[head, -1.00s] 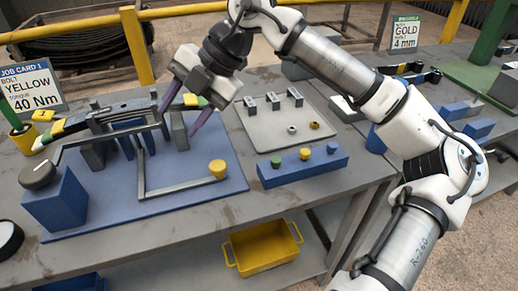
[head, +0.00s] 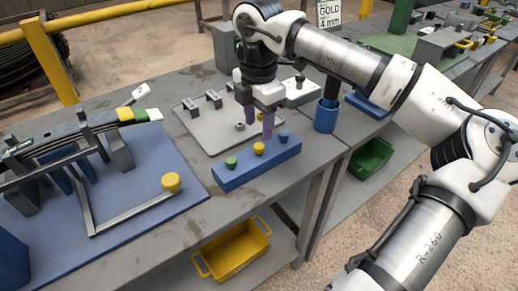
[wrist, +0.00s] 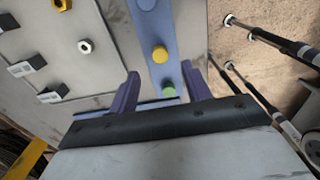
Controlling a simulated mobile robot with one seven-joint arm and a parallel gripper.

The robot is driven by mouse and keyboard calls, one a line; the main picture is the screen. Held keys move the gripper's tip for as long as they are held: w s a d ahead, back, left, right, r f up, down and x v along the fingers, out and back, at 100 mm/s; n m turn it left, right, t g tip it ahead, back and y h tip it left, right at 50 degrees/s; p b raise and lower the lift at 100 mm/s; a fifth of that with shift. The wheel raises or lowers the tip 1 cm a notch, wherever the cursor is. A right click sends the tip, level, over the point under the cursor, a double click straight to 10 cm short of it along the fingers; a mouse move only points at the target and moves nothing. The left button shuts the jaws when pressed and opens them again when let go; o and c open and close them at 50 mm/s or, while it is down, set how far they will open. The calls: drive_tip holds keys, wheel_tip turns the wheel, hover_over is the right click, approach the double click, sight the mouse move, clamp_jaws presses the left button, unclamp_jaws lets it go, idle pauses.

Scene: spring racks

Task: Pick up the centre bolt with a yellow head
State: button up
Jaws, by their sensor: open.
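The blue bolt block (head: 243,176) stands on the grey table and holds three bolts in a row. The centre bolt with a yellow head (head: 258,148) sits between a green-headed bolt (head: 231,162) and a blue-headed bolt (head: 283,137). My gripper (head: 259,124) is open and empty, pointing down just above and behind the yellow head. In the wrist view the yellow head (wrist: 159,54) lies ahead of the gap between my purple fingertips (wrist: 160,78).
A grey tray (head: 203,133) with clips and nuts lies behind the block. A blue cup (head: 326,117) stands to its right. A blue mat (head: 150,222) with a bar fixture and a yellow knob (head: 171,182) is at left. A yellow bin (head: 228,258) sits below.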

sight(259, 146)
drive_tip(key=shift+f+p, duration=0.7)
drive_tip(key=shift+f, duration=2.25)
drive_tip(key=c, duration=0.9)
drive_tip(key=shift+c, duration=0.2)
drive_tip(key=shift+r, duration=0.15)
